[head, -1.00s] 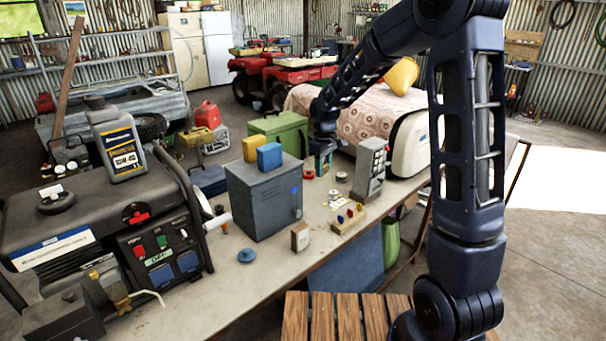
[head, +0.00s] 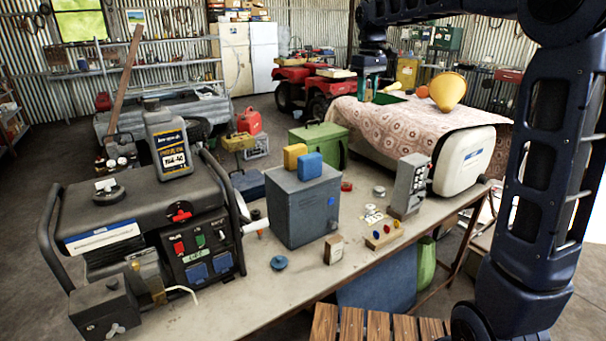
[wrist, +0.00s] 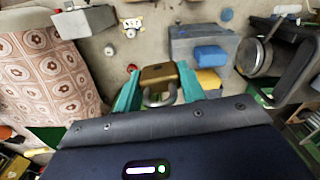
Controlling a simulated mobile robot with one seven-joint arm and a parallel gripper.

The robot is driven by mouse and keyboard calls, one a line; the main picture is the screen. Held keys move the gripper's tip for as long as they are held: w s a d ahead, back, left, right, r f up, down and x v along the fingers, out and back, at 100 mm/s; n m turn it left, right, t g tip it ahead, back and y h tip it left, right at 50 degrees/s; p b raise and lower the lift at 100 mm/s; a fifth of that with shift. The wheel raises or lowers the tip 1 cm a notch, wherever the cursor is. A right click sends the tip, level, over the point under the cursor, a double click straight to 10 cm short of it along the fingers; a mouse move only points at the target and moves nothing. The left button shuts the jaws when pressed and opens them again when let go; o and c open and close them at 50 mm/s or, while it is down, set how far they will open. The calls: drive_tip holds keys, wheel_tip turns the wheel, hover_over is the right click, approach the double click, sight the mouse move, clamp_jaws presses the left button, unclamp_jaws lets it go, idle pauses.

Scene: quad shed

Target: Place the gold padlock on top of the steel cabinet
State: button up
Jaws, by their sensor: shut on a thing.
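The gold padlock (wrist: 160,75) sits between the teal fingers of my gripper (wrist: 158,88) in the wrist view, its shackle towards the palm. The gripper is shut on it. In the head view my gripper (head: 367,92) hangs high, in front of the patterned cloth's far end; I cannot make out the padlock there. The steel cabinet (head: 300,216) is a grey box on the bench, with a yellow block (head: 294,156) and a blue block (head: 310,166) on the back left of its top. The cabinet also shows in the wrist view (wrist: 190,42), ahead and right of the padlock.
A grey switch box (head: 408,185), a small block with coloured knobs (head: 384,236) and a red ring (head: 346,186) stand right of the cabinet. A green case (head: 318,143) is behind it, a generator (head: 140,220) left. The cabinet top's front right is bare.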

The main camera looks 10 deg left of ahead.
drive_tip(key=w+a+m, duration=0.2)
drive_tip(key=a+m, duration=0.3)
drive_tip(key=a, duration=1.1)
drive_tip(key=shift+m, duration=0.3)
wheel_tip(320, 180, down, 25)
drive_tip(key=shift+d+f, duration=0.15)
drive_tip(key=shift+f, duration=0.1)
drive_tip(key=o, duration=1.1)
drive_tip(key=shift+c, duration=0.2)
